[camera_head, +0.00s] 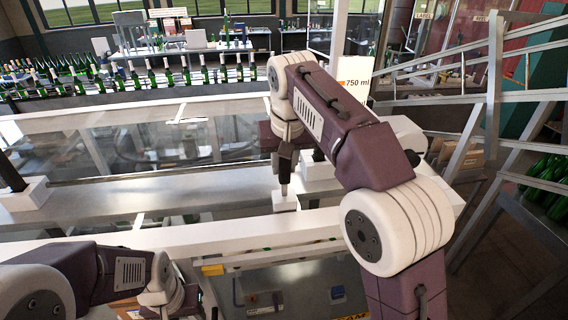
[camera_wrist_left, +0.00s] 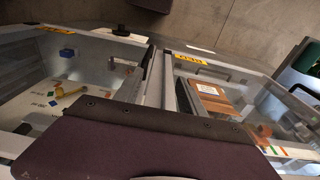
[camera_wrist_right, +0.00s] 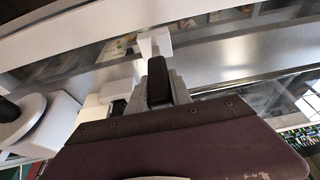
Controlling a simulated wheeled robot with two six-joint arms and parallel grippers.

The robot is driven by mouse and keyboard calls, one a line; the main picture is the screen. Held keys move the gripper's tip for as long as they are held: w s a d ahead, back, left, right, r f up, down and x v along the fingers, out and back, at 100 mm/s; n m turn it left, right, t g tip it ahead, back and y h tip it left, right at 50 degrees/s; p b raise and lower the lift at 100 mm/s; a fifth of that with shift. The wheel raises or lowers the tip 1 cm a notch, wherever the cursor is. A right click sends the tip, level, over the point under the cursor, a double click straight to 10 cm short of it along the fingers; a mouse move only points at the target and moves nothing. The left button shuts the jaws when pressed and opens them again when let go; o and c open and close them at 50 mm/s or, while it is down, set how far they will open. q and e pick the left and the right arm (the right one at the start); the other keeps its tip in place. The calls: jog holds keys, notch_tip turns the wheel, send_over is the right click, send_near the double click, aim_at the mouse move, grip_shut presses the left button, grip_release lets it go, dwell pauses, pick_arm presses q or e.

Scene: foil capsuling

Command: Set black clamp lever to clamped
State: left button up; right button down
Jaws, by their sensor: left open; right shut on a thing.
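The black clamp lever (camera_wrist_right: 158,82) stands between the fingers of my right gripper (camera_wrist_right: 160,90) in the right wrist view, with a white block (camera_wrist_right: 155,42) beyond it. My right gripper (camera_head: 285,168) is shut on the lever above the white rail in the head view. The lever's lower end meets the small white block (camera_head: 285,201). The arm and gripper hide part of the lever. My left arm is low at the left of the head view. The left gripper's dark body (camera_wrist_left: 150,125) fills the lower left wrist view; it is open and empty.
A black knob on a white block (camera_head: 320,171) stands just right of my right gripper, and another block (camera_head: 28,194) is at the far left. Glass panels lie behind the rail. Trays with small blocks (camera_head: 262,300) lie below. Green bottles line the back.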

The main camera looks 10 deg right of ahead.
jog(key=c, duration=1.2)
grip_release()
jog(key=shift+w, duration=0.1)
jog(key=shift+o, duration=0.2)
jog(key=v, duration=0.7)
jog(key=shift+r, duration=0.2)
